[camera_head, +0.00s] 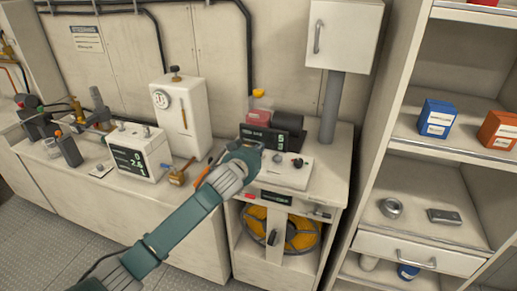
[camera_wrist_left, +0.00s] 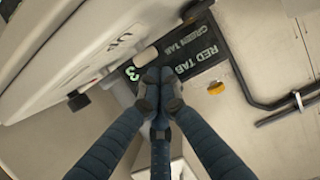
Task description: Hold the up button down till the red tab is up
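My left gripper (camera_head: 250,152) reaches in from the left, in front of a white control box (camera_head: 290,176) with dark knobs and a black display (camera_head: 262,137) with green digits. In the left wrist view its fingers (camera_wrist_left: 158,82) are together, with nothing seen between them. The tips overlap the black display (camera_wrist_left: 190,64), which reads "RED TAB" and "GREEN TAB" with a 3. A pale rounded piece (camera_wrist_left: 146,56) lies just beyond the tips; contact cannot be told. I cannot identify the up button or the red tab itself. My right gripper is not in view.
A red container with a yellow cap (camera_head: 259,108) stands behind the display. A grey post (camera_head: 331,105) rises beside it. A white gauge unit (camera_head: 181,115) and another display box (camera_head: 138,153) stand left. Shelves with a blue box (camera_head: 437,118) are right. A yellow reel (camera_head: 300,235) sits below.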

